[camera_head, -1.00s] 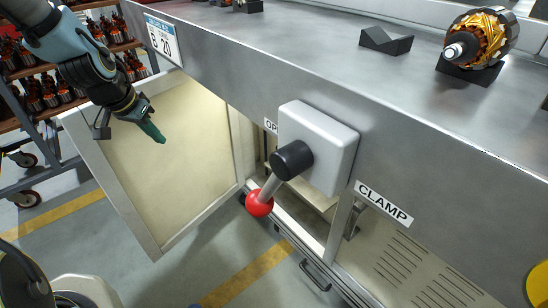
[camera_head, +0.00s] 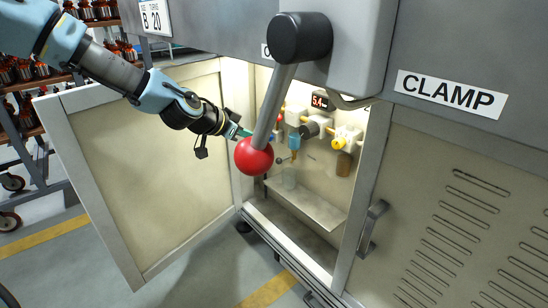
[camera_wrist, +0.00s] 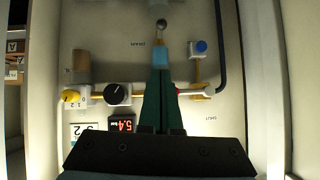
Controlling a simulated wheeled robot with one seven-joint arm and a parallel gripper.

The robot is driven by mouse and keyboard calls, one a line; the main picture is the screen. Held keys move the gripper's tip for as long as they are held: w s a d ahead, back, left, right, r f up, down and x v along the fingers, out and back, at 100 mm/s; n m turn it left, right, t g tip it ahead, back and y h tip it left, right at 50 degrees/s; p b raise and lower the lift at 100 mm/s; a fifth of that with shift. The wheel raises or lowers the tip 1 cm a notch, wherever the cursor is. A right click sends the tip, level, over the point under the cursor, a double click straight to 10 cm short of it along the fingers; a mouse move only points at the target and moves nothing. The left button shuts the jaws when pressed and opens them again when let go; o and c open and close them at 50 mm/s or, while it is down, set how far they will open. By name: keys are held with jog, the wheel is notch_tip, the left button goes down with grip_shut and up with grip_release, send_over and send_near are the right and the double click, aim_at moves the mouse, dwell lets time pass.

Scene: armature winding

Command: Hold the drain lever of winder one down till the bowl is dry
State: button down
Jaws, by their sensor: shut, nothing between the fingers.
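My gripper (camera_wrist: 161,78) is shut and empty, its green fingers pointing into the open cabinet. In the head view my gripper (camera_head: 238,131) is at the cabinet's left opening, its tips partly hidden behind a red ball handle. A blue bowl (camera_wrist: 161,55) shows just past the fingertips in the wrist view, under an upside-down DRAIN label. It also shows inside the cabinet in the head view (camera_head: 293,140). A small grey round part (camera_wrist: 161,25) is beyond the bowl's end; it may belong to the drain lever. I cannot tell whether the fingers touch anything.
The red ball handle (camera_head: 254,156) hangs in front of the opening. The cabinet door (camera_head: 150,170) stands open at left. Inside are a black knob (camera_wrist: 117,93), a yellow knob (camera_wrist: 71,97), a blue button (camera_wrist: 200,47) and a 5.4 display (camera_wrist: 122,126). A shelf lies below.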

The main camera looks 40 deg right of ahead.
jog(key=shift+d+f, duration=0.1)
jog(key=b, duration=0.2)
send_near(285, 158)
jog(key=d+r, duration=0.1)
jog(key=d, duration=0.2)
jog(key=shift+w+d+f+b, duration=0.1)
jog(key=shift+f+b, duration=0.05)
jog(key=shift+f, duration=0.7)
jog(key=shift+w+d+f+b, duration=0.15)
jog(key=shift+f, duration=0.7)
